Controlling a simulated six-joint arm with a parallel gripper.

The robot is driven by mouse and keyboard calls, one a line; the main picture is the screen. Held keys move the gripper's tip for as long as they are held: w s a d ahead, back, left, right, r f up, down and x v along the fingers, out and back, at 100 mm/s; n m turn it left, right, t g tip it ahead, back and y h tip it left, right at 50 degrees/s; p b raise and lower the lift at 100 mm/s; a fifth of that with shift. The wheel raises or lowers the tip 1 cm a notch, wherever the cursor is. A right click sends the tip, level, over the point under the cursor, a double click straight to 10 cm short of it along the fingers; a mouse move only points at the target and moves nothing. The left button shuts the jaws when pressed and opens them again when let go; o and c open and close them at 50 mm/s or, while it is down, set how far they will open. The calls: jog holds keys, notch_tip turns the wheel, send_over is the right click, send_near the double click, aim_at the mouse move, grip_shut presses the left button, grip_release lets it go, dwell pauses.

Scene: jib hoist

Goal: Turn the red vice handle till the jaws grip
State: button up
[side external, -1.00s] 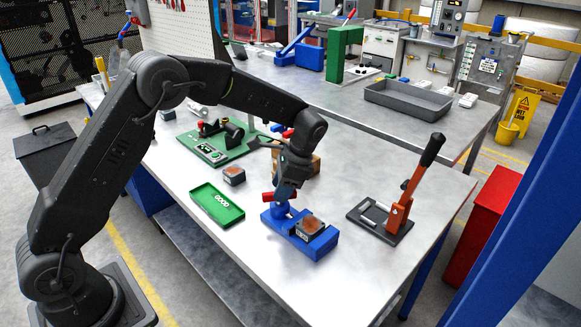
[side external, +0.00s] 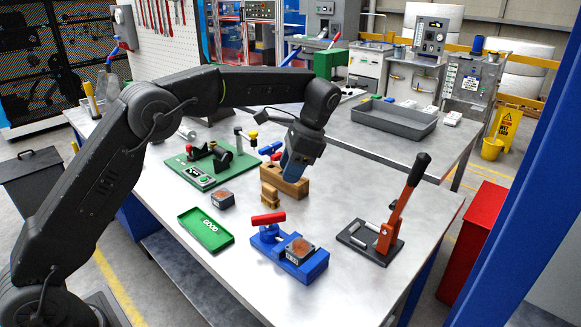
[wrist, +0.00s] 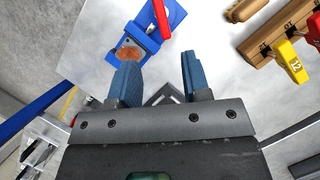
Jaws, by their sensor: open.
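The blue vice (side external: 313,267) sits near the table's front edge. It also shows at the top of the wrist view (wrist: 172,14). Its red handle (side external: 268,218) lies crosswise on a blue post at the vice's left end. In the wrist view the handle (wrist: 160,18) is a red bar over the vice. A grey block with a rusty top (side external: 299,247) sits in the vice; whether the jaws touch it I cannot tell. My gripper (side external: 293,165) is open and empty, raised above and behind the vice, clear of the handle. Its blue fingers (wrist: 158,61) are apart.
A green tray (side external: 207,240), another rusty-topped block (side external: 223,199), a wooden tool block (side external: 289,186) and a green fixture board (side external: 193,176) stand behind and left. A toggle press with a black-tipped lever (side external: 402,198) is to the right. Bare table lies between.

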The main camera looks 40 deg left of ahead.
jog(key=shift+c, duration=0.4)
jog(key=s+d+f+m+y, duration=0.1)
jog(key=s+f+y, duration=0.1)
jog(key=s+d+f+m+y, duration=0.2)
jog(key=s+d+f+m+t+y, duration=0.1)
jog(key=s+d+f, duration=0.1)
jog(key=s, duration=0.1)
jog(key=shift+d+f+m+y, duration=0.2)
jog(key=shift+d+m+y, duration=0.05)
jog(key=shift+m+y, duration=0.15)
jog(key=c, duration=0.6)
jog(key=s+d+f+m+t+y, duration=0.1)
jog(key=s+m+t, duration=0.1)
jog(key=m+t, duration=0.1)
jog(key=s+d+f+m+t+y, duration=0.1)
jog(key=s+m+t, duration=0.2)
jog(key=s+d+f+m+t+y, duration=0.1)
jog(key=s+m+t+y, duration=0.1)
jog(key=m, duration=0.2)
jog(key=shift+s+d+f+t, duration=0.35)
jog(key=shift+t, duration=0.05)
grip_shut()
jog(key=m+t, duration=0.2)
send_near(259, 223)
jog(key=x, duration=0.6)
jog(key=shift+w+a, duration=0.1)
jog(key=shift+w, duration=0.1)
jog(key=shift+w+a, duration=0.2)
jog(key=shift+a, duration=0.1)
jog(key=shift+a, duration=0.1)
